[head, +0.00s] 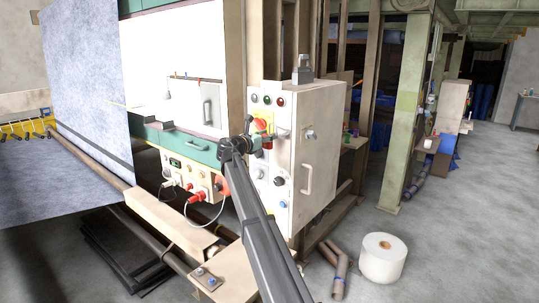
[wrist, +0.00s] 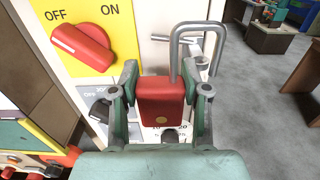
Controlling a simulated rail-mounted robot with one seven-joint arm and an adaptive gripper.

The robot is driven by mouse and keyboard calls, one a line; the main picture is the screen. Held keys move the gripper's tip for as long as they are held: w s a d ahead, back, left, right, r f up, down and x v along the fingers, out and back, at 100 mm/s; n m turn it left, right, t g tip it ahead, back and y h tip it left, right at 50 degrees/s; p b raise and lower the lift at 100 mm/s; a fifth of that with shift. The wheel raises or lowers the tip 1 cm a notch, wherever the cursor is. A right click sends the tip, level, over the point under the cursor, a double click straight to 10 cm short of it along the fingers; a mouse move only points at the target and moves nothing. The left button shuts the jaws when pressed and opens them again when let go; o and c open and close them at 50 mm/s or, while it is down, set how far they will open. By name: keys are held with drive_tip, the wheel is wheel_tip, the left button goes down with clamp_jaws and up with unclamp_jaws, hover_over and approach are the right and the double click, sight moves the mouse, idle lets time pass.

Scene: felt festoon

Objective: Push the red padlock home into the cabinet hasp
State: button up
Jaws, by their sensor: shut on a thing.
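My gripper (wrist: 160,102) is shut on the red padlock (wrist: 160,101), with a green finger on each side of its body. The padlock's grey shackle (wrist: 197,28) rises from the top right of the body. Its right leg stands outside the body, so the shackle looks swung open. A small metal bar (wrist: 170,38) on the cabinet front lies behind and left of the shackle; I cannot tell whether it is the hasp or whether they touch. In the head view my gripper (head: 264,143) is close to the front of the cabinet (head: 312,160), and the padlock is hard to make out.
A red rotary switch (wrist: 80,45) on a yellow plate, marked OFF and ON, is just left of my gripper. A dark knob (wrist: 100,110) sits below it. A white roll (head: 383,258) and brown pipes (head: 340,268) lie on the floor right of the cabinet.

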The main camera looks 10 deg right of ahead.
drive_tip(key=w+d+r, duration=0.1)
drive_tip(key=r+p, duration=0.1)
drive_tip(key=r, duration=0.1)
drive_tip(key=w+d+r, duration=0.1)
drive_tip(key=r, duration=0.1)
drive_tip(key=shift+w+d+r, duration=0.25)
drive_tip(key=shift+w+d, duration=0.1)
drive_tip(key=shift+r+p, duration=0.1)
drive_tip(key=shift+p, duration=0.25)
drive_tip(key=shift+f+b, duration=0.65)
drive_tip(key=shift+f, duration=1.85)
drive_tip(key=shift+p, duration=0.55)
